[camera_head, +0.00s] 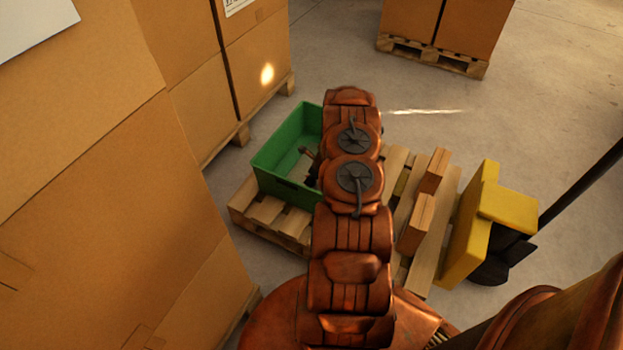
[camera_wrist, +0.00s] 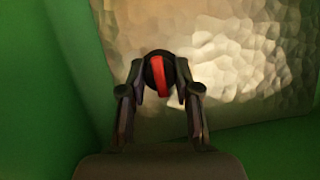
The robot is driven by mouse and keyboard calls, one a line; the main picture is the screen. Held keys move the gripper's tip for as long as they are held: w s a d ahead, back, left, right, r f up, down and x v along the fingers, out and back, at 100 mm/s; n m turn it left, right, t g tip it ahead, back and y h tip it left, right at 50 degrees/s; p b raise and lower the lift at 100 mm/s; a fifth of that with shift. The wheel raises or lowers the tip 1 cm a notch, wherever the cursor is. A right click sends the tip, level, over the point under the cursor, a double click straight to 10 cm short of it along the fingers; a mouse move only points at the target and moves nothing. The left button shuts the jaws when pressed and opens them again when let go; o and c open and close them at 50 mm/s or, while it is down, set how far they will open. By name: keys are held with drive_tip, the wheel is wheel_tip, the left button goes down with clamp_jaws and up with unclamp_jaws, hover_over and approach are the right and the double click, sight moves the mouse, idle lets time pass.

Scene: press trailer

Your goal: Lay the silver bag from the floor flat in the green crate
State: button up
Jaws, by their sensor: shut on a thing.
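The green crate (camera_head: 284,135) stands on a pallet, partly hidden behind my arm. In the wrist view, the green crate's wall (camera_wrist: 40,90) fills the left and lower right. The silver bag (camera_wrist: 235,50) shows there as a broad, crinkled, shiny sheet inside the crate walls. My gripper (camera_wrist: 162,82) is shut on a round black piece with a red band, at the bag's near side. This piece looks like part of the bag, but the join is hidden. I cannot tell whether the bag touches the crate floor.
The pallet (camera_head: 262,212) carries loose timber blocks (camera_head: 416,222) right of my arm. A yellow machine part (camera_head: 468,228) stands further right. Tall cardboard boxes (camera_head: 100,190) crowd the left. More boxes stand on a pallet (camera_head: 430,57) behind. Bare floor lies at the back right.

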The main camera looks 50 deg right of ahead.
drive_tip(key=shift+f, duration=0.15)
drive_tip(key=o, duration=1.1)
drive_tip(key=shift+c, duration=0.2)
drive_tip(key=p+v, duration=0.2)
drive_tip(key=v, duration=1)
